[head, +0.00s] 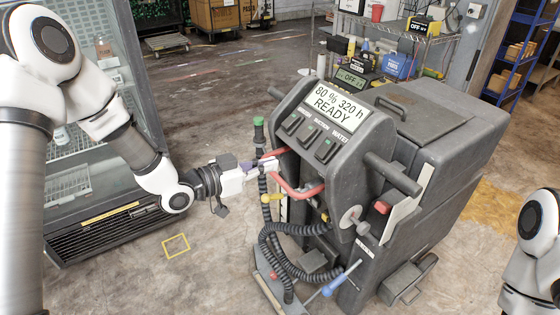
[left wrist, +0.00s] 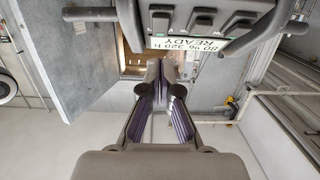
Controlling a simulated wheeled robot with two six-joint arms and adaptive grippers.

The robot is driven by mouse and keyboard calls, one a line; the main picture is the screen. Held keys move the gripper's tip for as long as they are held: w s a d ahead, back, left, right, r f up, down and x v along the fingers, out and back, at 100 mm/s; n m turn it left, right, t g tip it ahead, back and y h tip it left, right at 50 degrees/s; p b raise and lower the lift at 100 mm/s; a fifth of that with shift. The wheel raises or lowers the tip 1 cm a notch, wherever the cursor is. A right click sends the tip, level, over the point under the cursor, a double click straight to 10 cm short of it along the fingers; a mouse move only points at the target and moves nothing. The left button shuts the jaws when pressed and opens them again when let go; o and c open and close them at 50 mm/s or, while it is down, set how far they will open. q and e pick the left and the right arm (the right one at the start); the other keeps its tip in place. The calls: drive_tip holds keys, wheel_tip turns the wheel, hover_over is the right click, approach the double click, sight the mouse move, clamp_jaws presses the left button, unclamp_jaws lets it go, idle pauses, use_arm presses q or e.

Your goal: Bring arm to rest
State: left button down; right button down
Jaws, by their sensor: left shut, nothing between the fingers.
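My left arm reaches in from the left, and my left gripper (head: 266,164) is shut and empty. Its tips are close to the red bar (head: 300,191) on the front of the grey floor machine (head: 440,150); I cannot tell whether they touch. In the left wrist view the two fingers (left wrist: 160,78) come together below the machine's switches and display (left wrist: 205,45), which appear upside down. In the head view the display (head: 341,102) reads "80 % 320 h READY". Part of my right arm shows at the right edge, its gripper out of view.
A glass-door freezer (head: 95,225) stands at the left under my left arm. Black coiled hoses (head: 275,255) and a blue-handled tool (head: 340,280) hang at the machine's front. A wire shelf (head: 440,45) with goods stands behind. Open floor (head: 225,90) lies between freezer and machine.

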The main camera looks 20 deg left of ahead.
use_arm(q)
drive_tip(key=s+d+f+n+g+y, duration=0.1)
drive_tip(key=s+f+g, duration=0.1)
drive_tip(key=s+f, duration=0.35)
drive_tip(key=s+d+f+g+y, duration=0.1)
drive_tip(key=s+f+g, duration=0.1)
drive_tip(key=f, duration=0.7)
drive_tip(key=s+d+f+n+g+y, duration=0.1)
drive_tip(key=s+d+f+g, duration=0.15)
drive_tip(key=f, duration=0.55)
drive_tip(key=s+a+f+n+g+y, duration=0.3)
drive_tip(key=s+a+f, duration=0.1)
drive_tip(key=s, duration=0.7)
drive_tip(key=s+a+f+n+g+y, duration=0.3)
drive_tip(key=s+f, duration=0.4)
drive_tip(key=s, duration=0.4)
drive_tip(key=shift+a+g+y, duration=0.35)
drive_tip(key=shift+a+y, duration=0.05)
drive_tip(key=shift+a, duration=0.2)
